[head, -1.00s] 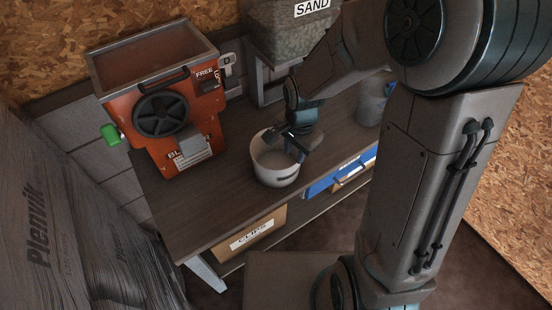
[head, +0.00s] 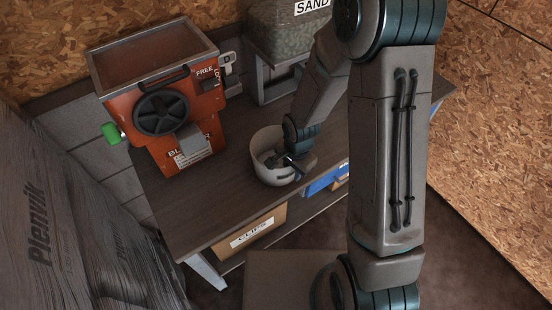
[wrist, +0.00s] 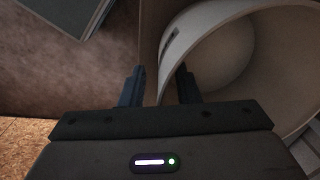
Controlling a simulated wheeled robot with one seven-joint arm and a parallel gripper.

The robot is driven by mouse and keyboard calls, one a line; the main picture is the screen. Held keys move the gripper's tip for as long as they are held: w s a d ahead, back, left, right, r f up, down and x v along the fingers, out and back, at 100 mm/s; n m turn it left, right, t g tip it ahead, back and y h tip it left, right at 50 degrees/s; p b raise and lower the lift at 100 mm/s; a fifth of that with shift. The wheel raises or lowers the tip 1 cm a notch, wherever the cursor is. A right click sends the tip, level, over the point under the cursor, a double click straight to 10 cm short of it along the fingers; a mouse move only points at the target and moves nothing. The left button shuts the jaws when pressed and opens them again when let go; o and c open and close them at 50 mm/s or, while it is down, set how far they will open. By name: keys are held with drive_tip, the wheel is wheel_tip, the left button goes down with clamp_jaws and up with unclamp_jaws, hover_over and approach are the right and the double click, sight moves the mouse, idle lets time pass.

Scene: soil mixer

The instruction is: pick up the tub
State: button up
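The tub (head: 268,176) is a pale grey-white round bucket, upright on the dark wooden bench (head: 215,205). My gripper (head: 287,160) is at the tub's right-hand rim in the head view, partly covering it. In the wrist view the tub (wrist: 288,50) fills the right side, with its open mouth and inner wall showing. My gripper (wrist: 160,88) has its two dark fingers apart, one outside the tub and one across its mouth. The rim and wall lie between them. I see a gap beside the wall, so the fingers are not closed on it.
An orange mixer machine (head: 175,110) with a black wheel stands left of the tub. A sand hopper (head: 285,35) is behind it. A clips box (head: 250,233) and a blue bin (head: 325,181) sit under the bench. Grey wrapped stacks (head: 70,220) fill the left.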

drive_tip(key=shift+f, duration=0.4)
clamp_jaws()
drive_tip(key=shift+r, duration=0.1)
